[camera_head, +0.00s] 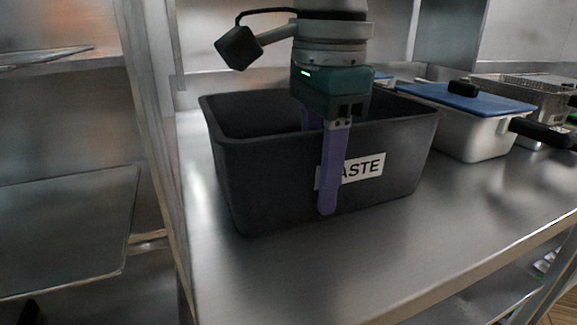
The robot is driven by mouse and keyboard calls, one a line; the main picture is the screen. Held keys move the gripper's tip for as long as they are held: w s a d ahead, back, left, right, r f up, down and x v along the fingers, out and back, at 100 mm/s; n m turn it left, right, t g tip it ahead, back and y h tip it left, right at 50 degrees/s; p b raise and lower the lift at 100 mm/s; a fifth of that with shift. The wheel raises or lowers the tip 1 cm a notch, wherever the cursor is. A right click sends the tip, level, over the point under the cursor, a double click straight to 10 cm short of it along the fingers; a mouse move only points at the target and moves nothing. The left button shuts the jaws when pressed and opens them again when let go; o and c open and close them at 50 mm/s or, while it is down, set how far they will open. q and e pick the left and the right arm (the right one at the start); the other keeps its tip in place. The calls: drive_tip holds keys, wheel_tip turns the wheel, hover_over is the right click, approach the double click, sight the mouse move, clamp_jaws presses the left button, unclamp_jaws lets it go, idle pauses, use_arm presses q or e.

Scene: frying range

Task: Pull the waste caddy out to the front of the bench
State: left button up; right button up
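The waste caddy (267,175) is a dark grey, open-topped bin with a white label on its front wall. It stands upright on the steel bench (300,270), set back from the front edge. My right gripper (318,165) points down over its front wall. One purple finger hangs outside the wall and covers the start of the label. The other finger is inside the caddy, mostly hidden by the wall. The fingers look spread apart on either side of the wall, and contact is not clear. My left gripper is not in view.
A steel upright panel (155,140) is on the left. The bench in front of the caddy is clear.

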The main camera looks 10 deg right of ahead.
drive_tip(key=shift+r, duration=0.1)
drive_tip(key=r, duration=0.9)
drive_tip(key=shift+s+r, duration=0.2)
drive_tip(key=shift+r, duration=0.2)
